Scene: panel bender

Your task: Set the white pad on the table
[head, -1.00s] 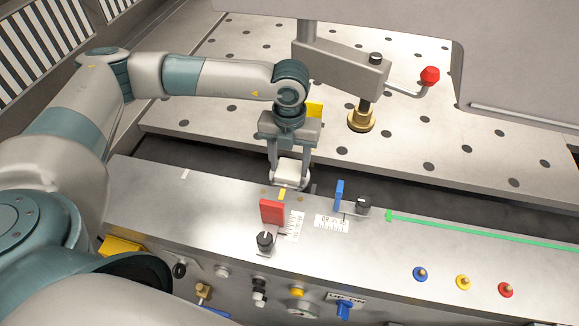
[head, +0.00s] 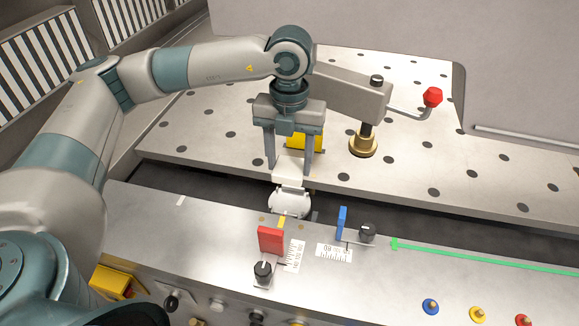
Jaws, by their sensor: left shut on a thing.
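My left gripper (head: 289,168) points down and is shut on the white pad (head: 288,175), a small pale block between its fingers. Just below the pad, a round whitish disc (head: 290,204) sits at the back edge of the front rail. A small gap or contact between pad and disc cannot be told. The table (head: 225,155), a light metal plate with dark holes, lies behind, across a dark gap. My right gripper is not in view.
A yellow block (head: 305,140) shows behind my left gripper. A clamp arm with a red knob (head: 432,97) and brass foot (head: 363,142) stands right. A red block (head: 270,239), blue tab (head: 342,222) and black knobs are on the front rail (head: 190,235). The table's left part is clear.

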